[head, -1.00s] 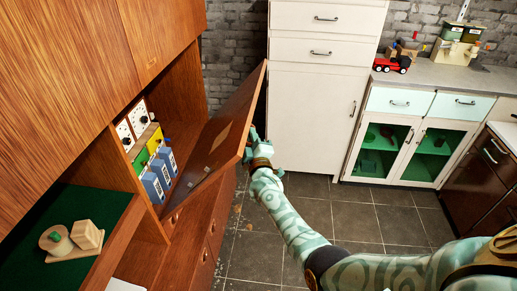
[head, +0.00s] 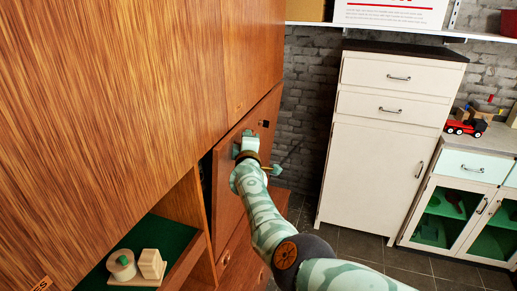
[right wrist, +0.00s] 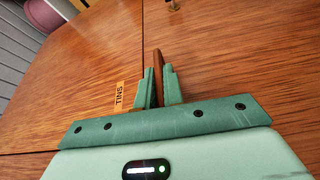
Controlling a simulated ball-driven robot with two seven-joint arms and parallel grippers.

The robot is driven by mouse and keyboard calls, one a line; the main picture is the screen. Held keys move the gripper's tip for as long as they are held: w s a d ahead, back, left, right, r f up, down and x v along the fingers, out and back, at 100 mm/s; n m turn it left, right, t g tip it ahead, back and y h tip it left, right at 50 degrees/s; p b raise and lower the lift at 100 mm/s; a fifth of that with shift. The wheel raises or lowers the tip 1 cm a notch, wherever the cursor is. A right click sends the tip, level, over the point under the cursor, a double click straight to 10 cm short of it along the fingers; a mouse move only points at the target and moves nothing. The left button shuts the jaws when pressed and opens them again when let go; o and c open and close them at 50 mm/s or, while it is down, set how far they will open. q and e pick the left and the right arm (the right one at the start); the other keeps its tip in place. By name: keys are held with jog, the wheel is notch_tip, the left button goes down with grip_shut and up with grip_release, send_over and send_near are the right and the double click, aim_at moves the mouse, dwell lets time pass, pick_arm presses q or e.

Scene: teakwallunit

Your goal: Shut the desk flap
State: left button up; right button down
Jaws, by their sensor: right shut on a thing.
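The desk flap (head: 228,200) is a reddish-brown wood panel low in the teak wall unit. In the head view it stands nearly upright, with a dark gap at its left edge, so it looks slightly ajar. My right gripper (head: 246,140) is at the upper part of the flap. In the right wrist view my right gripper (right wrist: 157,88) is shut on a thin brown wooden piece that looks like part of the flap. The desk compartment and its contents are hidden behind the flap. My left gripper is not in view.
The wall unit's upper doors (head: 120,110) rise above the flap. A green-lined shelf (head: 170,235) with small wooden pieces lies at lower left. A white cabinet (head: 385,135) stands behind at right, with clear tiled floor before it. A TINS label (right wrist: 118,95) shows in the wrist view.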

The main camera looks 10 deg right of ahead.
jog(key=shift+w+a, duration=0.15)
jog(key=shift+a, duration=0.15)
jog(key=c, duration=1.5)
grip_release()
jog(key=shift+d, duration=0.1)
